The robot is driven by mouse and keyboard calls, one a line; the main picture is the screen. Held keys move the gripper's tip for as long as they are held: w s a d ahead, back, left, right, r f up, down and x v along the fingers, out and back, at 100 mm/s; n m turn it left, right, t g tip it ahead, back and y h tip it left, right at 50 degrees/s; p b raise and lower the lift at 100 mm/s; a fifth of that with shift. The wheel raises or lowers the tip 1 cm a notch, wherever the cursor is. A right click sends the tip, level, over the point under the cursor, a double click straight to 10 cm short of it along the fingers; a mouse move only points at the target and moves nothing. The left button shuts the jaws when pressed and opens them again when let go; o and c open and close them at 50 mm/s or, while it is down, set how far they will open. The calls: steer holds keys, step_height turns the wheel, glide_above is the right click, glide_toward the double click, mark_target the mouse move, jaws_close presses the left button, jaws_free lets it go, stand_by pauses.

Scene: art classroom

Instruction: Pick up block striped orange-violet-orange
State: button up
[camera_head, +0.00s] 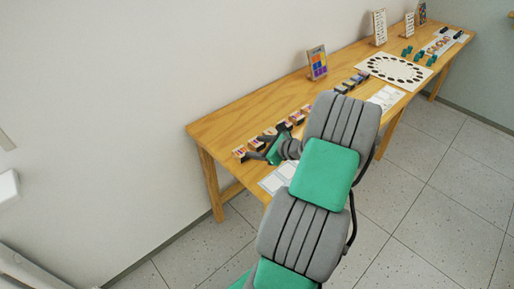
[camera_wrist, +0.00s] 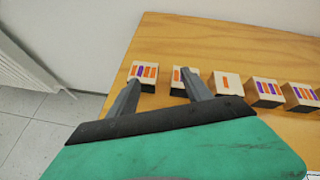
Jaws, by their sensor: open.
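A row of small blocks with striped light tops and dark sides stands on the wooden table. In the wrist view the leftmost block (camera_wrist: 144,71) shows orange and violet stripes; it may be the orange-violet-orange one, but the stripe order is too small to be sure. My gripper (camera_wrist: 160,78) is open and empty. Its left finger overlaps the leftmost block, and its right finger overlaps the block with orange marks (camera_wrist: 177,76) beside it. I cannot tell whether they touch. In the head view my gripper (camera_head: 270,148) is over the row's near-left end, hiding part of it.
To the right stand a block with one orange mark (camera_wrist: 228,82) and violet-and-orange striped blocks (camera_wrist: 265,88). The table (camera_head: 222,127) runs along the wall. A coloured card stand (camera_head: 317,63) and a dotted oval board (camera_head: 394,70) are farther along. Bare wood lies behind the row.

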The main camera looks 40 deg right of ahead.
mark_target(261, 144)
steer(key=d+m, duration=0.1)
steer(key=s+d+m+t, duration=0.1)
steer(key=d+m, duration=0.1)
steer(key=s+d+f+m+h, duration=0.1)
steer(key=shift+s+d+f+t, duration=0.1)
steer(key=shift+s+d+t, duration=0.1)
steer(key=shift+d+t, duration=0.1)
steer(key=shift+m, duration=0.3)
steer(key=x, duration=0.7)
steer(key=shift+w+a+f, duration=0.1)
steer(key=shift+w+f, duration=0.1)
steer(key=shift+w, duration=0.1)
steer(key=c, duration=1.1)
steer(key=shift+r, duration=0.1)
